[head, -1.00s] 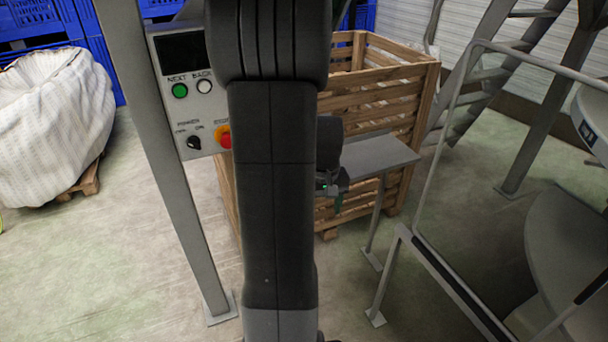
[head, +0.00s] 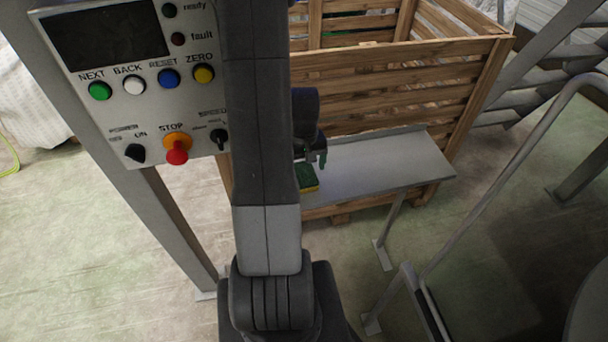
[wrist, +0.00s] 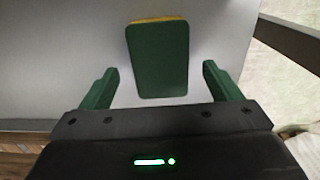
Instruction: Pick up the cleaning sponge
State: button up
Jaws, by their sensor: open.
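The cleaning sponge (head: 307,178) is green with a yellow layer and lies on a grey metal shelf (head: 385,165), near the shelf's left end in the head view. My arm hides part of it there. In the wrist view the sponge (wrist: 158,60) lies flat with its green face up and a yellow edge at the far end. My gripper (wrist: 155,85) is open, with its green fingers spread to either side of the sponge's near end. Nothing is between the fingers in its grip. In the head view my gripper (head: 316,160) is just above the sponge, partly hidden by my arm.
A wooden slatted crate (head: 400,90) stands behind the shelf. A control panel (head: 135,80) on a grey post is at the left. A metal railing (head: 500,180) runs along the right. Green-grey floor (head: 110,240) is open at the lower left.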

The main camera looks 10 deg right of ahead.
aim_at(304, 173)
jog(key=shift+s+f, duration=0.1)
jog(key=shift+f, duration=1.35)
jog(key=shift+c, duration=0.5)
jog(key=c, duration=1)
jog(key=shift+o, duration=0.2)
jog(key=shift+r, duration=0.1)
notch_tip(304, 173, up, 10)
jog(key=shift+b, duration=0.3)
